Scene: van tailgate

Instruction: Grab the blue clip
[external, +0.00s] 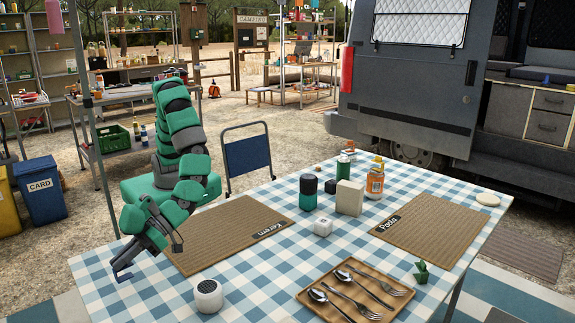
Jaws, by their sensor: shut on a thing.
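My gripper (120,264) is at the left end of the checked table, its fingers pointing down. It is shut on the small blue clip (123,277), which shows just below the fingertips. The fingers partly cover the clip. I cannot tell whether the clip still touches the tablecloth or is slightly above it.
The checked table (110,303) holds a round white speaker-like object (208,296) to the right of my gripper. A brown placemat (215,240) lies behind it. A wooden tray (303,296) with cutlery is at the front. Bottles and a beige block (349,198) stand farther back. The left front cloth is clear.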

